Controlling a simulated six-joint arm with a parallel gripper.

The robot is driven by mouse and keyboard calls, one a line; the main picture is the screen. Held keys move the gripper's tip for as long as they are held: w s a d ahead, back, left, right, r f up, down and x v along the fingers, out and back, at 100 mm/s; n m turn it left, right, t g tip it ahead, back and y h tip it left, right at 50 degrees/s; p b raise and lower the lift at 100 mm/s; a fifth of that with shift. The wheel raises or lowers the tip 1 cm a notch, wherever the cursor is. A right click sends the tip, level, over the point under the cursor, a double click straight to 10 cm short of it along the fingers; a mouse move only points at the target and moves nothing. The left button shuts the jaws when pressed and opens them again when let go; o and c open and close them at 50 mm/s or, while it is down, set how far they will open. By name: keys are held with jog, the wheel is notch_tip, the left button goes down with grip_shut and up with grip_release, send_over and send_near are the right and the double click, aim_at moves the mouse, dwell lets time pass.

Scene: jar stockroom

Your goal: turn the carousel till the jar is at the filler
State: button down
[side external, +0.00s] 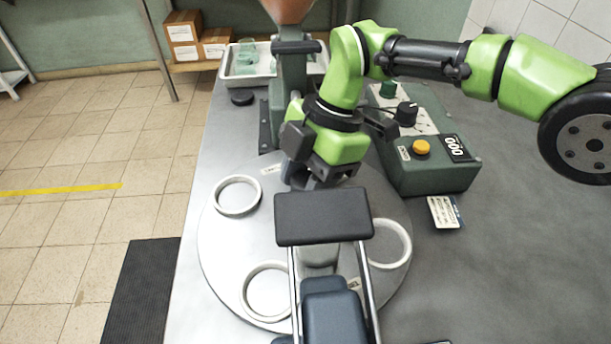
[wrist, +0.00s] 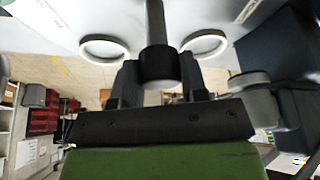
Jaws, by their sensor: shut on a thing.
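The carousel (side external: 222,235) is a round pale disc on the metal table, with white ring seats on it. Three rings show in the side view and look empty; two show in the wrist view. My gripper (side external: 318,180) is over the disc's far half. The filler (side external: 290,85), a grey-green column under an orange-brown funnel (side external: 287,10), stands behind my gripper.
A green control box (side external: 430,165) with a yellow button stands right of the disc. A white tray (side external: 262,82) with greenish glassware is at the back. The table's right front is mostly clear.

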jog(key=shift+n, duration=0.4)
dwell(0.4)
jog(key=c, duration=0.7)
grip_release()
jog(key=shift+o, duration=0.2)
jog(key=shift+m, duration=0.6)
jog(key=m+t, duration=0.1)
jog(key=m, duration=0.1)
jog(key=m+t, duration=0.1)
jog(key=m, duration=0.2)
jog(key=shift+s+m+y, duration=0.1)
jog(key=shift+m+y, duration=0.2)
jog(key=m+t, duration=0.1)
jog(key=m, duration=0.2)
jog(key=m+t, duration=0.1)
jog(key=m, duration=0.2)
jog(key=shift+m+t, duration=0.3)
jog(key=shift+t, duration=0.1)
jog(key=v, duration=1.1)
jog(key=s+d+r+m+t, duration=0.1)
jog(key=d+r+m, duration=0.3)
jog(key=d, duration=0.6)
jog(key=s+d+r+m+t+h, duration=0.1)
jog(key=s+d+r+m, duration=0.2)
jog(key=d+r+m, duration=0.2)
jog(key=d+r, duration=0.3)
jog(key=d, duration=0.1)
jog(key=shift+d+r+t, duration=0.3)
jog(key=shift+d+r, duration=0.05)
jog(key=shift+d, duration=0.05)
